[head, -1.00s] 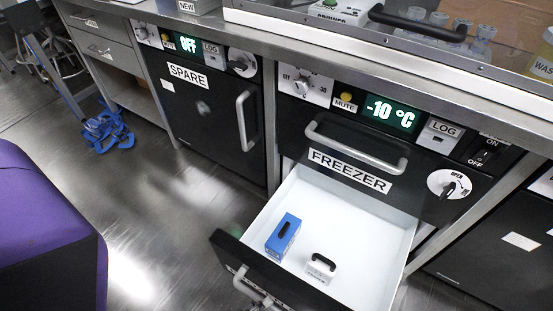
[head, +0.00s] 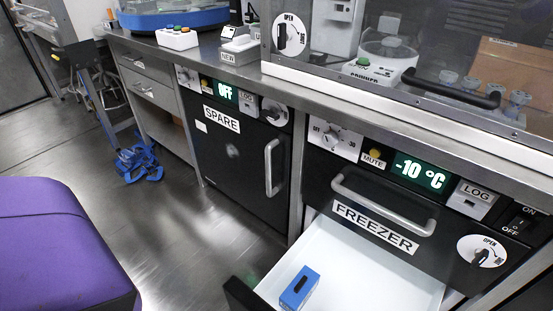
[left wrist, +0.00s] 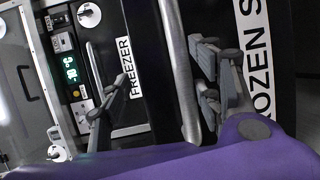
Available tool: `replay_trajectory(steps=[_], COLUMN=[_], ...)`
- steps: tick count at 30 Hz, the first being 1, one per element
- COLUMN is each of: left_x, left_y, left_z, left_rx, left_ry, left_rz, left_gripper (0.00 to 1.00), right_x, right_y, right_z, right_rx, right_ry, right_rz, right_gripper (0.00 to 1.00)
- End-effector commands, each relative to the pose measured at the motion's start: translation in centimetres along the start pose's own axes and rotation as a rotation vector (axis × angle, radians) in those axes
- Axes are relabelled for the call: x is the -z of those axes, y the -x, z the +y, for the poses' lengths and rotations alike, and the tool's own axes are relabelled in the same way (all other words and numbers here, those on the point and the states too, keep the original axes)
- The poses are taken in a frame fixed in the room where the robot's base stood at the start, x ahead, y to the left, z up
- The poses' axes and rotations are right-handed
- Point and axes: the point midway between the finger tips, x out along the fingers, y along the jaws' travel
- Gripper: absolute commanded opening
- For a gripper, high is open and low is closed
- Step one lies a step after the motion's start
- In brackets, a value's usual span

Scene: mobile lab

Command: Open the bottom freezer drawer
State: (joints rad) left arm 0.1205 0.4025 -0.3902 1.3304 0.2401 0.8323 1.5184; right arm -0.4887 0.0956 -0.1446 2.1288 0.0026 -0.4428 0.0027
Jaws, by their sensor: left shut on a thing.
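The bottom freezer drawer (head: 372,268) stands pulled out below the panel labelled FREEZER (head: 375,227), its white interior showing. Its front is mostly below the head view; only the dark left corner (head: 240,296) shows. In the left wrist view, the drawer's grey bar handle (left wrist: 178,75) runs between the fingers, next to a FROZEN label (left wrist: 258,70). My left gripper (left wrist: 160,78) is shut on this handle; the exact contact is partly hidden. My right gripper is in neither view.
A blue box (head: 299,289) lies in the drawer. The upper handle (head: 383,206) and open/close dial (head: 482,252) are above it. The SPARE cabinet (head: 240,160) is to the left, shut. The floor (head: 190,235) left of the drawer is clear.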

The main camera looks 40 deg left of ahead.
Motion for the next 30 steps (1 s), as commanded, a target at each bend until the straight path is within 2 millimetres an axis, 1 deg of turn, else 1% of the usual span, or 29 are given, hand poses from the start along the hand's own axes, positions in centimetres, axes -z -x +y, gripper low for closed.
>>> replay_trajectory(steps=[1,6,9,14,15,16,24,30], left_x=[-1.2,-1.3,-1.4,-1.5,-1.5,-1.5,-1.5,-1.5], left_y=[2.5,3.6,4.3,5.3,5.6,5.8,7.6,8.1], left_z=[-0.2,-0.1,-0.1,0.1,0.1,0.1,0.1,0.1], left_rx=[0.010,0.009,0.009,0.006,0.007,0.007,0.009,0.010], left_ry=[0.015,0.016,0.017,0.019,0.019,0.020,0.021,0.020], left_rz=[-0.014,-0.013,-0.012,-0.011,-0.010,-0.010,-0.009,-0.008], left_gripper=[0.39,0.44,0.46,0.43,0.41,0.35,0.35,0.35], right_x=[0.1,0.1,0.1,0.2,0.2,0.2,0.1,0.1], right_y=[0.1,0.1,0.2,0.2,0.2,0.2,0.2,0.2], right_z=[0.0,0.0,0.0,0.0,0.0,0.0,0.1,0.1], right_rx=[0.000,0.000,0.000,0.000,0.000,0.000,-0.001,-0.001], right_ry=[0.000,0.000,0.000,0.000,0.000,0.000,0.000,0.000], right_rz=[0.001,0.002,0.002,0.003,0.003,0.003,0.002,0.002], right_gripper=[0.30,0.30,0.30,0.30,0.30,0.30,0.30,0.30])
